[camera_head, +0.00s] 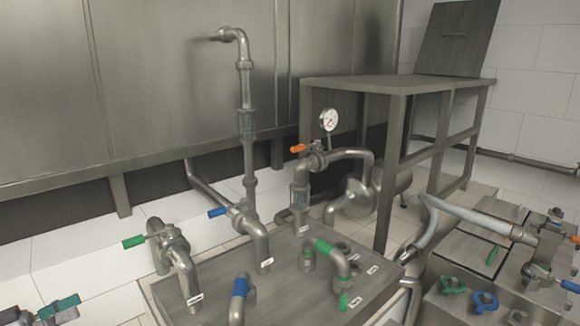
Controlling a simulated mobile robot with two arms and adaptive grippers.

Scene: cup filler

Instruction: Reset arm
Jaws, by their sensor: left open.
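My left gripper (62,309) is at the bottom left corner, small and partly cut off by the frame edge, with teal parts at its tip. It is open, and I see nothing held in it. It is apart from the pipework to its right. My right gripper is not in view.
A metal base plate (325,302) carries several pipes and a green-handled valve (133,242). A pressure gauge (328,119) stands behind it. A metal table (400,84) is at the back right. A valve block (470,310) with blue and green knobs fills the lower right. White floor shows at left.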

